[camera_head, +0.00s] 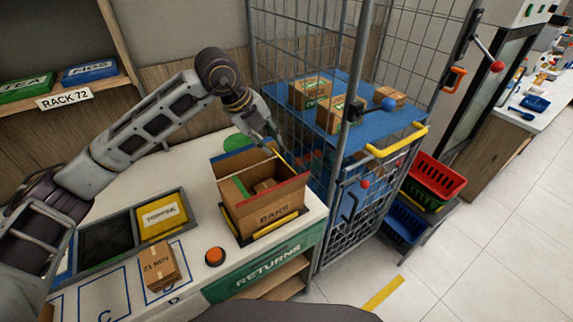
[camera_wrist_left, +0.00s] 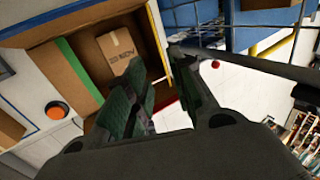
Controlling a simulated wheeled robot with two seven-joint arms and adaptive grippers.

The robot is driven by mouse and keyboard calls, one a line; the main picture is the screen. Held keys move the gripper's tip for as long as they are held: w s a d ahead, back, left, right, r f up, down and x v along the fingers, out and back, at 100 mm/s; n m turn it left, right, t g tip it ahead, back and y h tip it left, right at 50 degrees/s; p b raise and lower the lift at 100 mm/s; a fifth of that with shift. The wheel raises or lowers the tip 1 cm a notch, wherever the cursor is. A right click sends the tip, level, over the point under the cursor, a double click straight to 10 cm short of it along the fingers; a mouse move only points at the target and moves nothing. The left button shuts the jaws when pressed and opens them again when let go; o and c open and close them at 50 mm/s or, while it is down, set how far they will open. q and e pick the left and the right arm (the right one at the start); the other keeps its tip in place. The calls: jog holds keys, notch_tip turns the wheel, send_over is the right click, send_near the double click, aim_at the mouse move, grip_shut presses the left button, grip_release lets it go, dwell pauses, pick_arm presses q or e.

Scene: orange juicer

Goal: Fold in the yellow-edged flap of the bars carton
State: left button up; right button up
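The bars carton (camera_head: 262,216) stands open on the white counter. Its near flap is red-edged, the left side shows green and the far side blue. A thin yellow edge (camera_head: 283,160) shows at the carton's far right, close to my left gripper (camera_head: 272,143); most of that flap is hidden. In the left wrist view the carton's inside holds a small brown box (camera_wrist_left: 117,58). My left gripper (camera_wrist_left: 168,100) shows a gap between its fingers, at the carton's right side. Whether it touches the flap cannot be told. My right gripper is out of view.
A wire cage trolley (camera_head: 350,150) with boxes on a blue shelf stands close to the right of the carton. An orange button (camera_head: 215,257), a small dated box (camera_head: 160,265) and a yellow bin (camera_head: 162,215) are left of it on the counter.

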pick_arm(q)
jog(key=shift+p+x, duration=1.15)
jog(key=shift+x, duration=5.6)
jog(key=shift+c, duration=0.2)
grip_shut()
